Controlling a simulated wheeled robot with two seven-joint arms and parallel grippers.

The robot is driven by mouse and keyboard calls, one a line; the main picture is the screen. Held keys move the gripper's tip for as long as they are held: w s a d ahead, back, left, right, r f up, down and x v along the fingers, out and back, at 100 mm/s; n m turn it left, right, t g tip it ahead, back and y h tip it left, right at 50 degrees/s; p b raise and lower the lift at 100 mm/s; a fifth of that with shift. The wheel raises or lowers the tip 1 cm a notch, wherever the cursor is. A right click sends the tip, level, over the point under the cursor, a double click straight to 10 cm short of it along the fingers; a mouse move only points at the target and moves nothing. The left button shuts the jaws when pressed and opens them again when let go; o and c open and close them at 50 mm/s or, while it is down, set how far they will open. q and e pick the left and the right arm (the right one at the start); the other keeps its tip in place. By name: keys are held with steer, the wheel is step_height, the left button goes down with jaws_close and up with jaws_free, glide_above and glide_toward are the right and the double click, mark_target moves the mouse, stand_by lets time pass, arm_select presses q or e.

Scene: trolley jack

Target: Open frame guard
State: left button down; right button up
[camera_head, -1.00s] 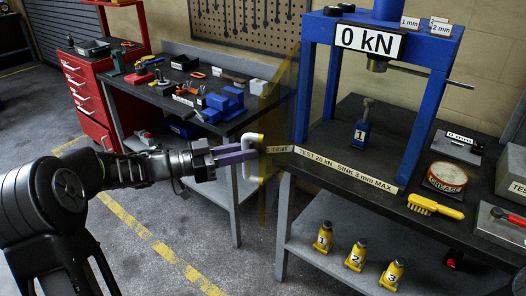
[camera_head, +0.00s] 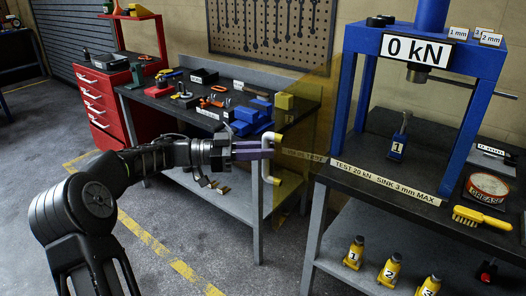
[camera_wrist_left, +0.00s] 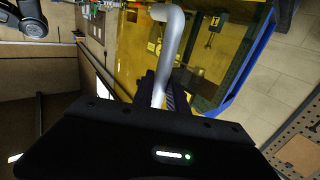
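The frame guard is a see-through yellow panel (camera_head: 318,110) at the left side of the blue press frame (camera_head: 425,60). It stands swung out from the frame, whose front is uncovered. The fingertips are partly hidden. My right gripper is out of view.
The press bench (camera_head: 385,195) holds a small blue jack (camera_head: 399,138), a grease tin (camera_head: 487,188) and a yellow brush (camera_head: 481,217). Several yellow jacks stand on its lower shelf. A tool bench (camera_head: 165,108) stands behind my left arm. Floor at front left is clear.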

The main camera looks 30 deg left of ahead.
arm_select(q)
steer(key=c, duration=1.3)
jaws_free()
steer(key=shift+w+d, duration=0.1)
steer(key=shift+w, duration=0.1)
steer(key=shift+s, duration=0.1)
steer(key=shift+p+v, duration=0.55)
steer(key=shift+v, duration=3.35)
